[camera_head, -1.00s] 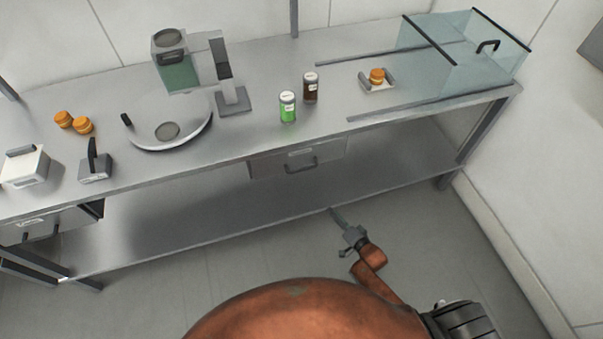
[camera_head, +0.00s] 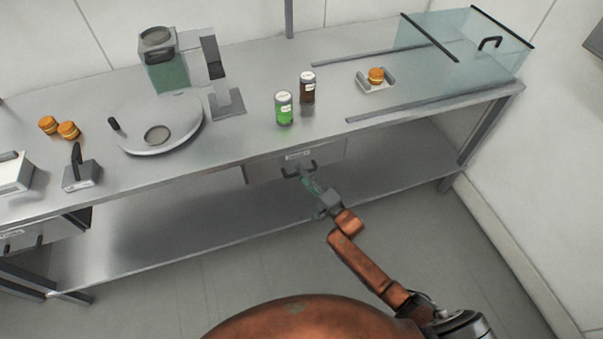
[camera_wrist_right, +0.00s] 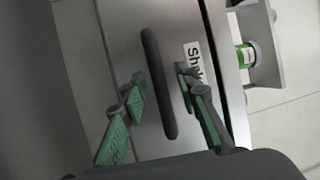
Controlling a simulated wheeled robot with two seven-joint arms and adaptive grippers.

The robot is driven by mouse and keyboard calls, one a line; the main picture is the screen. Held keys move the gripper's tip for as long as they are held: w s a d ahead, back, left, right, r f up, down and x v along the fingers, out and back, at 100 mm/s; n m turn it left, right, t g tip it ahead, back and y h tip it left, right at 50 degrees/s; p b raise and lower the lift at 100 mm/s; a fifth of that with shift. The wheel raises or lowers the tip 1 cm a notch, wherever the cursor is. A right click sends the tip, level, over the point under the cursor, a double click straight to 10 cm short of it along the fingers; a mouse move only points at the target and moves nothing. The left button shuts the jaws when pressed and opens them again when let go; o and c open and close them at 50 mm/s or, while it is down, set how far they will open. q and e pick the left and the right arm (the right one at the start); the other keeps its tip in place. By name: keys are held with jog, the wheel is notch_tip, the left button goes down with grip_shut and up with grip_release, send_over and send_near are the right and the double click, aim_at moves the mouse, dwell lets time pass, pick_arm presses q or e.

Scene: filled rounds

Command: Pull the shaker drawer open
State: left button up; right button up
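The shaker drawer (camera_head: 264,172) sits under the front edge of the steel table, its front flush and apparently shut. My right gripper (camera_head: 306,177) is at the handle. In the wrist view, its green-padded fingers (camera_wrist_right: 160,92) are spread, one on each side of the handle, with gaps visible between pads and bar. In the head view the gripper partly covers the handle. My left gripper is not in view.
A green shaker (camera_head: 284,108) and a brown shaker (camera_head: 307,87) stand on the table (camera_head: 245,140) above the drawer. A second drawer (camera_head: 45,232) is at the left. A glass case (camera_head: 470,50) stands at the right back. The floor in front is clear.

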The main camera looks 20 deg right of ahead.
jog(key=shift+w, duration=0.1)
jog(key=shift+c, duration=0.6)
grip_shut()
